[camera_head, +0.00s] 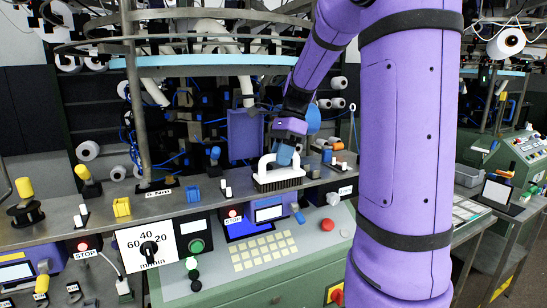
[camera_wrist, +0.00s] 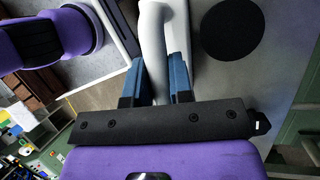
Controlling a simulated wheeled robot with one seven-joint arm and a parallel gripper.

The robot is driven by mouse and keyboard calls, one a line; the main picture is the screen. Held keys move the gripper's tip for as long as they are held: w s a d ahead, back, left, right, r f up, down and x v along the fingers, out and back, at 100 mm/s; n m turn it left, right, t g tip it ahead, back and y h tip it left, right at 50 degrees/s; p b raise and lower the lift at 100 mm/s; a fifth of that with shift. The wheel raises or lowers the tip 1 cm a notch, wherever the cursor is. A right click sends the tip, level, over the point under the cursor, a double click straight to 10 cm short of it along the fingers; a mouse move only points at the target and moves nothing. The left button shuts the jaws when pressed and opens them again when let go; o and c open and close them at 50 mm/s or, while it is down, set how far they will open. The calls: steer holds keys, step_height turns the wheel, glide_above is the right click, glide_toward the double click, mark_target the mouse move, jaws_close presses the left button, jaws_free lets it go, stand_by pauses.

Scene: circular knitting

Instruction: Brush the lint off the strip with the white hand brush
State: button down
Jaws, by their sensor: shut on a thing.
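The white hand brush (camera_head: 268,170) is upright over the metal shelf, with its dark bristles facing down. My gripper (camera_head: 285,154) is above it, with its blue fingers around the handle. In the wrist view, the blue fingers of my gripper (camera_wrist: 158,75) stand on both sides of the white brush handle (camera_wrist: 153,35) and are shut on it. The bristles are at or just above the shelf surface; I cannot tell if they touch. I cannot make out the strip or any lint; the brush and my arm may hide them.
The metal shelf (camera_head: 215,203) runs across the machine. Yellow blocks (camera_head: 122,207), small knobs and switches stand along it to the left. A control panel (camera_head: 264,250) with buttons lies below. A purple upright panel (camera_head: 245,134) stands behind the brush. A black disc (camera_wrist: 228,32) shows in the wrist view.

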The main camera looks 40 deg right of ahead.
mark_target(266, 157)
stand_by(0.3)
steer(key=shift+w+a, duration=0.3)
steer(key=shift+a, duration=0.75)
steer(key=shift+w+a, duration=0.25)
steer(key=shift+a, duration=0.75)
steer(key=shift+r, duration=0.1)
steer(key=c, duration=1.7)
jaws_free()
steer(key=shift+c, duration=0.2)
jaws_close()
steer(key=shift+s+d, duration=0.2)
steer(key=shift+d, duration=0.5)
steer(key=shift+s+d, duration=0.2)
steer(key=shift+d, duration=0.5)
steer(key=shift+s+d, duration=0.2)
steer(key=shift+d, duration=0.5)
steer(key=shift+f, duration=0.2)
steer(key=shift+a, duration=0.15)
